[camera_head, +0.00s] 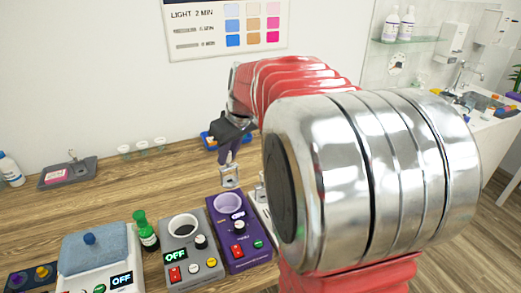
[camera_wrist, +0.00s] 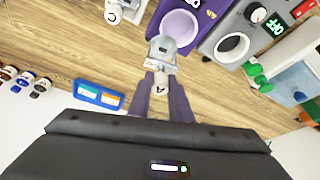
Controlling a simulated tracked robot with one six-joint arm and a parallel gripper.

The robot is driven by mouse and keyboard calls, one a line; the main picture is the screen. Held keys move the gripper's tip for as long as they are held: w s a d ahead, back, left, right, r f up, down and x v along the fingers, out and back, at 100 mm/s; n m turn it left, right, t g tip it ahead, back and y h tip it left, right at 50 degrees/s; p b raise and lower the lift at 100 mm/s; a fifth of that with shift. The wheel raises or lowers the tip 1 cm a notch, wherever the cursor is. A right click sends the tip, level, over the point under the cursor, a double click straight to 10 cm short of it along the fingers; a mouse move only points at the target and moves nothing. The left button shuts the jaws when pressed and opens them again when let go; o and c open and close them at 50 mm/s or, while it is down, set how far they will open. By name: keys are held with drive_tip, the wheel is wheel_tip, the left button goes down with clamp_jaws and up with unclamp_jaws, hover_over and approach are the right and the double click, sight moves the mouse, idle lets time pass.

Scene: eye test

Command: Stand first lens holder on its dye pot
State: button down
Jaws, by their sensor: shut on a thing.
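My gripper (camera_head: 229,163) hangs above the wooden bench, its purple fingers pointing down. In the wrist view, my gripper (camera_wrist: 160,80) is shut on a small pale grey lens holder (camera_wrist: 161,54). The holder also shows in the head view (camera_head: 230,176), below the fingertips. A purple unit with a round pale purple dye pot (camera_head: 230,203) stands just below and in front of it; the pot also shows in the wrist view (camera_wrist: 180,26). The holder appears apart from the pot, though its exact height is hard to tell. A grey unit holds a white-lined dye pot (camera_head: 183,226).
A white unit (camera_head: 261,191) is mostly hidden by my arm. Bench between is clear.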

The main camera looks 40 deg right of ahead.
drive_tip(key=w+a+f+n, duration=0.1)
drive_tip(key=w+a, duration=0.5)
drive_tip(key=a, duration=0.4)
drive_tip(key=w+a+f+n+y, duration=0.1)
drive_tip(key=w+a, duration=0.6)
drive_tip(key=a, duration=0.3)
drive_tip(key=shift+w+f, duration=0.15)
drive_tip(key=shift+w, duration=0.05)
drive_tip(key=shift+s+d, duration=0.1)
